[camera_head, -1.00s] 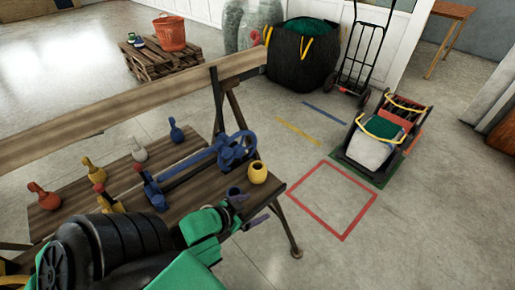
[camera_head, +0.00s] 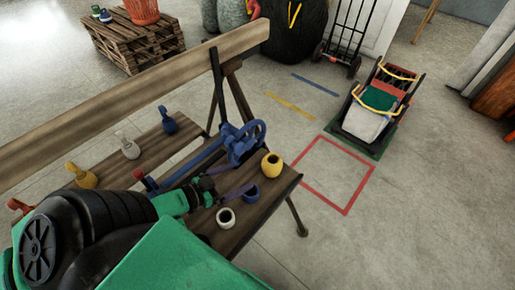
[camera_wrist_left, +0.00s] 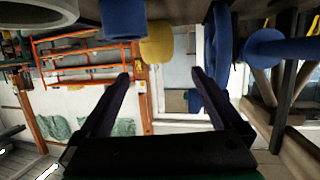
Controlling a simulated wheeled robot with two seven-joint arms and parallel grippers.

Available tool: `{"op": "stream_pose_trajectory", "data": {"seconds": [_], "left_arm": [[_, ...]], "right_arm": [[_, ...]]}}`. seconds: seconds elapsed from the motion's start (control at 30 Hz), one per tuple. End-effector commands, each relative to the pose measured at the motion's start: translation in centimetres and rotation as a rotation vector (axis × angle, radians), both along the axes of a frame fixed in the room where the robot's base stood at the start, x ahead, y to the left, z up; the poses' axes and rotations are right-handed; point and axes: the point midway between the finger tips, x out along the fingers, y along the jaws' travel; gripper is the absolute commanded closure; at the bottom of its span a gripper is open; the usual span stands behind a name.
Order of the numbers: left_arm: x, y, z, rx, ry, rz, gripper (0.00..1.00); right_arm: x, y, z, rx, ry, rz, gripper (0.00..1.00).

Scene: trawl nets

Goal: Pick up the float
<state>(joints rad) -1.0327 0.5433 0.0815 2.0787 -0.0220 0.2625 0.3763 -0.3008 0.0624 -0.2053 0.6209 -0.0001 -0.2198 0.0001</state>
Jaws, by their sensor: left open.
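Three small cup-shaped floats stand at the near right end of the wooden bench (camera_head: 232,239): a yellow one (camera_head: 271,164), a blue one (camera_head: 250,194) and a white one (camera_head: 226,217). I cannot tell which is the task's float. My left gripper (camera_head: 240,180) is open and empty just left of the yellow and blue floats. In the left wrist view, the yellow float (camera_wrist_left: 157,42) shows beyond the gap between the fingers (camera_wrist_left: 161,74). The blue float (camera_wrist_left: 122,18) and part of the white one (camera_wrist_left: 38,12) lie left of it. My right gripper is not in view.
A blue tool with a ring-shaped head (camera_head: 243,142) lies along the bench beside my gripper. Bottle-necked floats, including a blue one (camera_head: 169,121) and a white one (camera_head: 127,147), stand farther left. A long plank (camera_head: 120,97) runs behind. The floor inside the red square (camera_head: 337,174) is clear.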

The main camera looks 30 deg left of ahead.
Motion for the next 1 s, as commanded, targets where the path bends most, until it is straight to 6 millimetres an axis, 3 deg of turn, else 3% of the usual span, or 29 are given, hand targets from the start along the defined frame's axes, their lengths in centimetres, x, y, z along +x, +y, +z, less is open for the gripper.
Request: {"op": "stream_pose_trajectory", "data": {"seconds": [0.43,0.57,0.8,1.0], "left_arm": [[7.8,-2.7,-2.4,0.000,-0.002,0.001,0.00],[9.0,-3.1,-2.6,0.000,-0.002,0.001,0.00],[12.8,-4.3,-3.6,0.000,-0.001,0.001,0.00],[13.2,-4.5,-3.9,-0.001,0.001,-0.001,0.00]], "right_arm": [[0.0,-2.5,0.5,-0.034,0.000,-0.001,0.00],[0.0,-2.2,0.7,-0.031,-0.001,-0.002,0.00],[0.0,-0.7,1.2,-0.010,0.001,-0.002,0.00],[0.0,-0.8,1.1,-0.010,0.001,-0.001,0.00]]}}
